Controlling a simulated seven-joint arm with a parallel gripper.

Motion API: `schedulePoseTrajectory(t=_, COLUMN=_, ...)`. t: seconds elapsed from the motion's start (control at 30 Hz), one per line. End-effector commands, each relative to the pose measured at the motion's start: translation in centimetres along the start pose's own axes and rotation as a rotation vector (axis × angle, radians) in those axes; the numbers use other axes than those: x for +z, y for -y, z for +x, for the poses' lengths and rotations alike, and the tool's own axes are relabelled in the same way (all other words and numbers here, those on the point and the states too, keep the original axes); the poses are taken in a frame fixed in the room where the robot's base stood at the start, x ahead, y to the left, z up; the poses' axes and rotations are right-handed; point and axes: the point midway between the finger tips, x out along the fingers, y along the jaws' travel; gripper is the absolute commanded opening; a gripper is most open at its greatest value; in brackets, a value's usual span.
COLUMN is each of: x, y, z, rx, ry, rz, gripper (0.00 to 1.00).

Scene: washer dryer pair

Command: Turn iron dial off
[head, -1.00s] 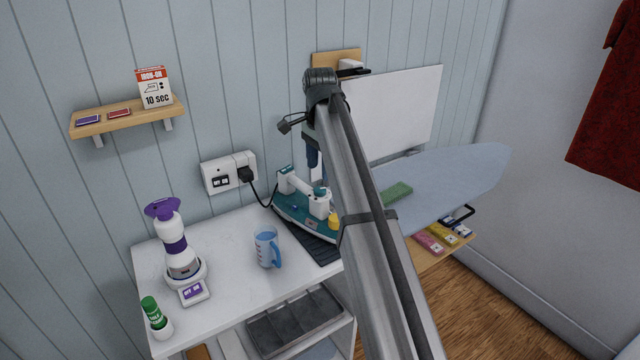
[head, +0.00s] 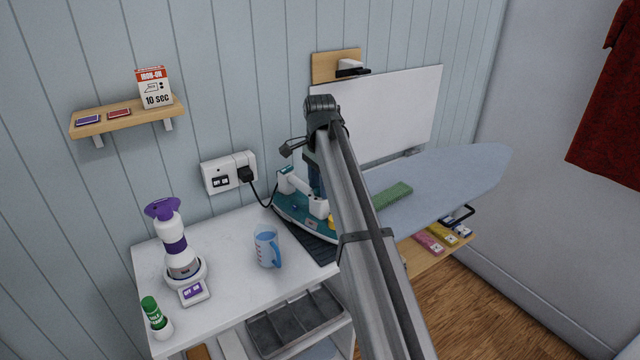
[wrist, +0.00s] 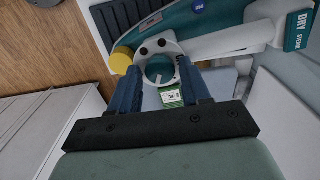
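The iron (head: 297,212), teal and white, rests on a dark ribbed mat (head: 322,250) on the white cabinet top. Its dial (wrist: 160,69), a round teal knob in a white ring, shows in the wrist view. A yellow knob (wrist: 121,60) is beside it. My gripper (wrist: 159,77) is over the iron, pointing down at it. Its two blue fingers are apart, with the dial showing between their tips; I cannot tell whether they touch it. A small green-and-white label (wrist: 171,96) also shows between the fingers. In the head view my arm hides part of the iron and the dial.
A cord runs from the iron to the wall socket (head: 229,172). A purple-and-white bottle (head: 172,240) stands at the left.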

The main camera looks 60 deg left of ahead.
Motion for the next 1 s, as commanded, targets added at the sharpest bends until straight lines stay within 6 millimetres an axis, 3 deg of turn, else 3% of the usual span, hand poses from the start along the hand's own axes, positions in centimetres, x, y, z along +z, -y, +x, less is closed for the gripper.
schedulePoseTrajectory(t=0.43, x=0.0, y=-0.01, z=-0.02, rx=0.0, ry=0.0, rz=0.0, gripper=0.05)
schedulePoseTrajectory(t=0.77, x=0.01, y=-0.01, z=-0.02, rx=0.001, ry=0.0, rz=-0.056, gripper=0.05)
schedulePoseTrajectory(t=1.0, x=0.04, y=-0.02, z=-0.02, rx=0.001, ry=0.0, rz=-0.217, gripper=0.05)
